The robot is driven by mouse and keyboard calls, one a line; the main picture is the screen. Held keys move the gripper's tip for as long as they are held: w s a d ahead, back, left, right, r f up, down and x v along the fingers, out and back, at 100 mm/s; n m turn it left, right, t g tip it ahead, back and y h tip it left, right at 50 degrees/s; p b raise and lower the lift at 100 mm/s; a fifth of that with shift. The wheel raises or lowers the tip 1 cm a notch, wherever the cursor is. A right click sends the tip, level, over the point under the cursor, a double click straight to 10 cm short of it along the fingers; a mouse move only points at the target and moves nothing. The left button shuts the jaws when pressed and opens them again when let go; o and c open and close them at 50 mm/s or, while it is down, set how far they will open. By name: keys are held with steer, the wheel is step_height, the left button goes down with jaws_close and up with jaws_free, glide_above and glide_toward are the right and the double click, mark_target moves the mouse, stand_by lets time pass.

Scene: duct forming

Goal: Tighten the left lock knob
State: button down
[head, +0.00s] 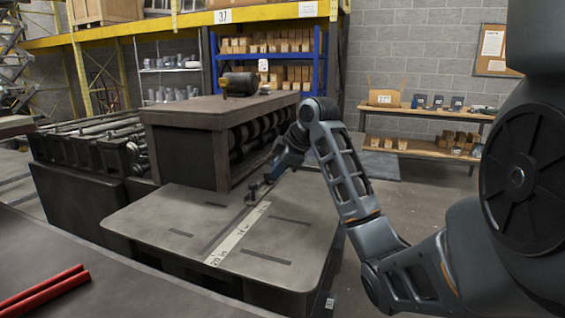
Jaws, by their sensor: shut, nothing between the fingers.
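My gripper (268,179) is shut, with nothing between its fingers. It points down and left, low over the flat grey machine table, close to the far end of the pale scale strip (238,235). A small dark piece (251,193) stands on the table at that end, just left of my fingertips. It may be the left lock knob, but it is too small to be sure. I cannot tell whether the fingertips touch it. No second knob can be made out.
A dark housing with rollers (190,150) stands right behind the table. The table (165,218) has short dark slots and clear room in front. Red bars (42,290) lie on a surface at lower left. Shelves with boxes (275,58) stand at the back.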

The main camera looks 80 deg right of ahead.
mark_target(266, 174)
steer(key=x, duration=0.3)
steer(key=shift+w+d+f, duration=0.1)
steer(key=shift+w+f, duration=0.05)
steer(key=shift+f, duration=0.15)
steer(key=d, duration=0.1)
steer(key=w+d, duration=0.1)
steer(key=d, duration=0.1)
steer(key=shift+w+f, duration=0.2)
steer(key=shift+w+d, duration=0.25)
steer(key=shift+d, duration=0.25)
steer(key=shift+w+p, duration=0.15)
steer(key=shift+p, duration=0.15)
steer(key=shift+w+d+r+m+g+h+p, duration=0.15)
steer(key=shift+m+h+p, duration=0.1)
steer(key=shift+m+p, duration=0.15)
steer(key=shift+w+d+m+g+h+p, duration=0.15)
steer(key=shift+m+h+p, duration=0.15)
steer(key=shift+m, duration=0.2)
steer(key=m+g+h+p, duration=0.1)
steer(key=m+p, duration=0.1)
steer(key=shift+w+m, duration=0.15)
steer(key=shift+m, duration=0.25)
steer(key=shift+p, duration=0.55)
steer(key=shift+d+h, duration=0.15)
steer(key=shift+h, duration=0.1)
